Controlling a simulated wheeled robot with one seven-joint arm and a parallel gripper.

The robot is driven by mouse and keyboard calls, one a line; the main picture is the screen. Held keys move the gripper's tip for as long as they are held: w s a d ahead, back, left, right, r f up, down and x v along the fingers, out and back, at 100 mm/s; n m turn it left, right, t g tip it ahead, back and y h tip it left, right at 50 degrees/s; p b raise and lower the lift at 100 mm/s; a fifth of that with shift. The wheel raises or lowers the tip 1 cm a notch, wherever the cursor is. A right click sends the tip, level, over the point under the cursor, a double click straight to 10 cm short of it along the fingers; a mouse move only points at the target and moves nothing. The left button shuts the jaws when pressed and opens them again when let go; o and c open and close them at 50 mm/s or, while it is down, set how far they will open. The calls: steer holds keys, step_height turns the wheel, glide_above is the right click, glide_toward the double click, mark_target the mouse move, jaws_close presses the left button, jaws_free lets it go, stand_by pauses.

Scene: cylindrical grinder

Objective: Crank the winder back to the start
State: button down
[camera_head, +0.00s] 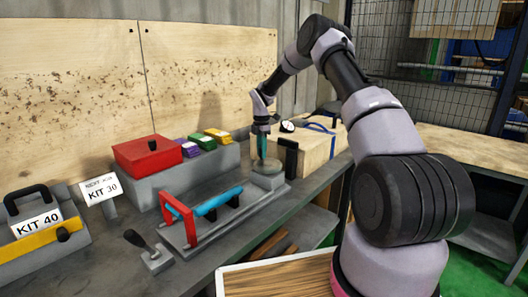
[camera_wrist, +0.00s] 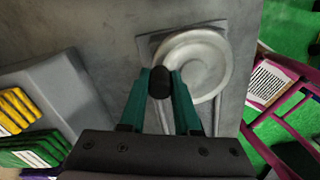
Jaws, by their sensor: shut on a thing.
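The winder is a round pale metal disc (camera_head: 268,179) on a square base, at the right end of a long grey fixture on the bench. The disc (camera_wrist: 200,65) also shows in the wrist view, with a black crank knob (camera_wrist: 160,84) over its left side. My gripper (camera_wrist: 160,76) has teal fingers on both sides of this knob and is shut on it. In the head view my gripper (camera_head: 262,150) reaches down above the disc, and the knob is hidden there. A blue cylinder (camera_head: 215,203) and a red frame (camera_head: 179,219) sit on the same fixture.
A grey block holds a red box (camera_head: 148,154) and several coloured cases (camera_head: 203,140) behind the fixture. A black post (camera_head: 288,158) and a wooden box (camera_head: 318,146) stand close to the right of my gripper. A black-handled tool (camera_head: 148,250) lies at the front left.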

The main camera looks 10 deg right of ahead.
steer(key=shift+s+a+n, duration=0.15)
steer(key=shift+a+n, duration=0.2)
steer(key=shift+n, duration=0.45)
steer(key=c, duration=0.6)
jaws_free()
steer(key=shift+r, duration=0.15)
step_height(320, 180, up, 10)
steer(key=shift+r, duration=0.25)
